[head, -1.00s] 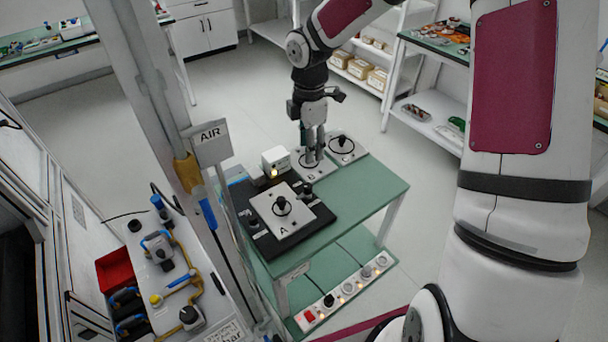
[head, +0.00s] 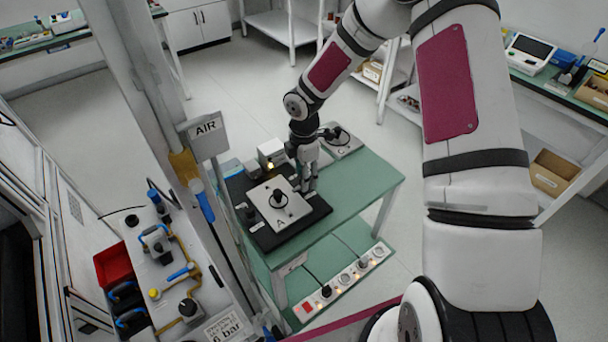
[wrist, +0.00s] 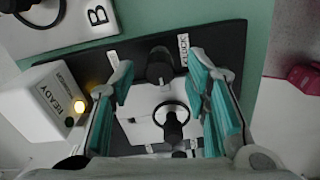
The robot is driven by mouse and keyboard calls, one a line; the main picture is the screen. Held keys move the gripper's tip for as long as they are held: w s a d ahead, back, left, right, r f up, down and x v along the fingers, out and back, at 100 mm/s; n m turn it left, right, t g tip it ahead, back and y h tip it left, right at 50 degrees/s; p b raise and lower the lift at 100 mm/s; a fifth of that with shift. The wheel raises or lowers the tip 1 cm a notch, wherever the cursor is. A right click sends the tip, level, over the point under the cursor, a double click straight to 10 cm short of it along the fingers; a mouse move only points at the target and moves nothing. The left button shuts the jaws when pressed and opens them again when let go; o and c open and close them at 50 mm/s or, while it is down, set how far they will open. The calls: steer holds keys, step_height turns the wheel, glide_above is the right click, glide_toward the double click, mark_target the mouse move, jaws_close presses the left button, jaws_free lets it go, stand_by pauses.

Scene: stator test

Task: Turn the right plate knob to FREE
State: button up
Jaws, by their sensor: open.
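The plate knob (wrist: 160,66) at the right end of the black base plate (wrist: 232,65) is dark and stands upright. In the wrist view it lies between the two teal-padded fingers of my gripper (wrist: 161,80), with a gap on each side. A label reading LOCK (wrist: 183,50) sits beside it; another label (wrist: 112,58) on the other side is too small to read. In the head view my gripper (head: 308,188) is open above the right edge of the black base plate (head: 285,234), and its fingers largely hide the knob. Plate A (head: 270,212) lies on the base with a black ring knob (wrist: 172,128).
A white READY box (wrist: 42,100) with a lit yellow lamp stands close to one finger. Plate B (wrist: 60,28) lies farther along the green table (head: 365,180). The left knob (head: 248,212) and the AIR sign post (head: 206,130) are on the left. The table's right front is clear.

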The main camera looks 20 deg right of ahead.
steer(key=shift+f, duration=0.25)
jaws_close()
